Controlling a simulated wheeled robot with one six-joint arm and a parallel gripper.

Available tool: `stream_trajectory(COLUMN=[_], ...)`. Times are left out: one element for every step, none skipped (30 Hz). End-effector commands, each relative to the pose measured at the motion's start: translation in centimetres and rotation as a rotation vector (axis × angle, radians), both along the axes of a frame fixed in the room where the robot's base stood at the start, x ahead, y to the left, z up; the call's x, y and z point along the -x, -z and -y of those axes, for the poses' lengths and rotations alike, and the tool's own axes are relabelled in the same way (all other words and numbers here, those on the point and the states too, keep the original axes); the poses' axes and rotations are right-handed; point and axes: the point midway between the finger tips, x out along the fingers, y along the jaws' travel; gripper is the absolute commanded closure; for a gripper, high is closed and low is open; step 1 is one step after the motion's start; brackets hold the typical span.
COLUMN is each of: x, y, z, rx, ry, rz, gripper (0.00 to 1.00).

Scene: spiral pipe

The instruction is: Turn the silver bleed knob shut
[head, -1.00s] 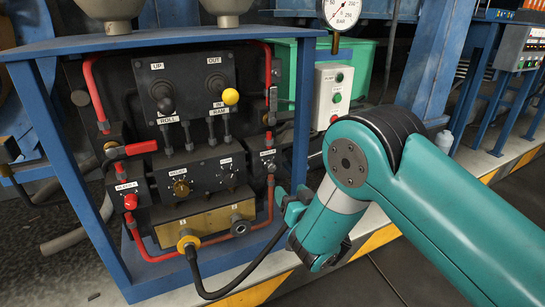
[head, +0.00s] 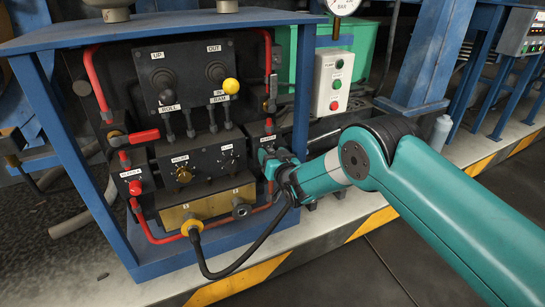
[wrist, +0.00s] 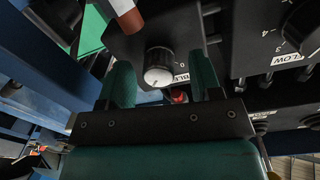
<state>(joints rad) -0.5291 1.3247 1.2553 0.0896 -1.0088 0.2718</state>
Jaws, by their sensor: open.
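The silver bleed knob (wrist: 157,76) shows in the wrist view, on the face of a dark block, with a dial mark "0" beside it and a partly hidden label. My gripper (wrist: 162,66) is open, with one teal finger on each side of the knob. The fingers look apart from the knob, though I cannot tell how deep they reach around it. In the head view my gripper (head: 270,158) is at the small block on the right of the valve panel and hides the knob there.
The panel carries a red knob (head: 135,187), a brass relief knob (head: 183,174) and a yellow-tipped lever (head: 231,87). A blue frame post (head: 301,95) stands close to the right of my gripper. A black hose (head: 240,262) loops below my wrist.

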Motion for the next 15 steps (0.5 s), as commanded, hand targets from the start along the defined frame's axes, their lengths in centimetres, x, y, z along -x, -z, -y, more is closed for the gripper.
stream_trajectory(x=[-0.17, -0.24, -0.29, -0.31, -0.32, -0.32, -0.31, -0.31, -0.3, -0.3, -0.29, -0.29, -0.29, -0.29, -0.28], y=[0.04, 0.02, 0.0, -0.02, -0.04, -0.04, -0.05, -0.05, -0.05, -0.05, -0.04, -0.04, -0.05, -0.04, -0.04], z=[-0.08, -0.11, -0.14, -0.16, -0.17, -0.17, -0.16, -0.16, -0.16, -0.16, -0.16, -0.16, -0.16, -0.16, -0.16], rx=[0.0, 0.0, 0.0, 0.0, 0.0, 0.0, 0.0, 0.0, 0.0, 0.0, 0.0, 0.0, 0.0, 0.0, 0.0], ry=[0.0, 0.0, 0.0, 0.0, 0.0, 0.0, 0.0, 0.0, 0.0, 0.0, 0.0, 0.0, 0.0, 0.0, 0.0], rz=[0.0, -0.001, -0.001, -0.001, -0.001, -0.001, -0.001, -0.001, -0.001, -0.001, -0.001, -0.001, -0.001, -0.001, -0.001], gripper=[0.42, 0.42, 0.42, 0.42, 0.42, 0.42, 0.42, 0.42, 0.42, 0.42, 0.48, 0.58, 0.65, 0.71, 0.81])
